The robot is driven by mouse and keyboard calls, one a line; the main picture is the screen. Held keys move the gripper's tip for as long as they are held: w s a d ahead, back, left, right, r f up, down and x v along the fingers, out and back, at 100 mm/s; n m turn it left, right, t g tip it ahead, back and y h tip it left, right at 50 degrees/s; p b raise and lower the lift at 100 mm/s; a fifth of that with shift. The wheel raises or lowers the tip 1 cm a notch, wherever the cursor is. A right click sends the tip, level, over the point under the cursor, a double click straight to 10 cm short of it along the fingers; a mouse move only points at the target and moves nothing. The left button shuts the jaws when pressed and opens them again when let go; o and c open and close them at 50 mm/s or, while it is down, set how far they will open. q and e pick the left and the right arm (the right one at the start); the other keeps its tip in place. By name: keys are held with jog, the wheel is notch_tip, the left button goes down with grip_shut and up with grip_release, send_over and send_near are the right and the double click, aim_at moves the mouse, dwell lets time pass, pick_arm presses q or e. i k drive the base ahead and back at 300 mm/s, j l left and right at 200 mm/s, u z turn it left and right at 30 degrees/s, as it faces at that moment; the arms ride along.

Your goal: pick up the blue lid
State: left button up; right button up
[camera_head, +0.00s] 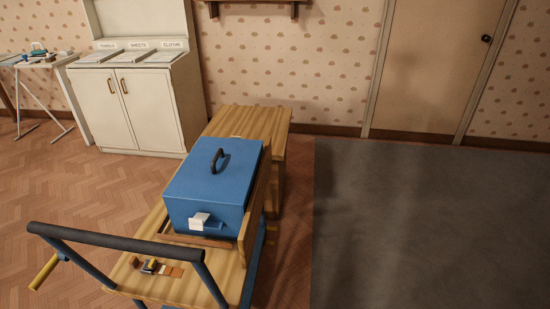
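The blue lid (238,165) is the flat top of a blue box (204,217), with a dark arched handle (227,157) standing up from its middle. I cannot make out a clear seam between lid and box. The box sits on a wooden cart top (178,287), with a small white block (199,220) on its front face. Neither of my grippers is in view, and nothing touches the lid or its handle.
A dark push bar (110,242) on blue posts crosses the cart's near end. A wooden chest (280,135) stands behind the box. A white cabinet (140,110) stands at the back left. A dark grey rug (420,220) leaves clear floor at right, before a closed door (435,70).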

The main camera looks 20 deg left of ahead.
aim_at(218, 170)
jog(key=j+z, duration=0.15)
jog(key=j, duration=0.4)
jog(key=j+z, duration=0.15)
jog(key=j, duration=0.35)
jog(key=k+j+z, duration=0.15)
jog(key=j, duration=0.4)
jog(key=j+z, duration=0.15)
jog(key=j, duration=0.4)
jog(key=k, duration=0.05)
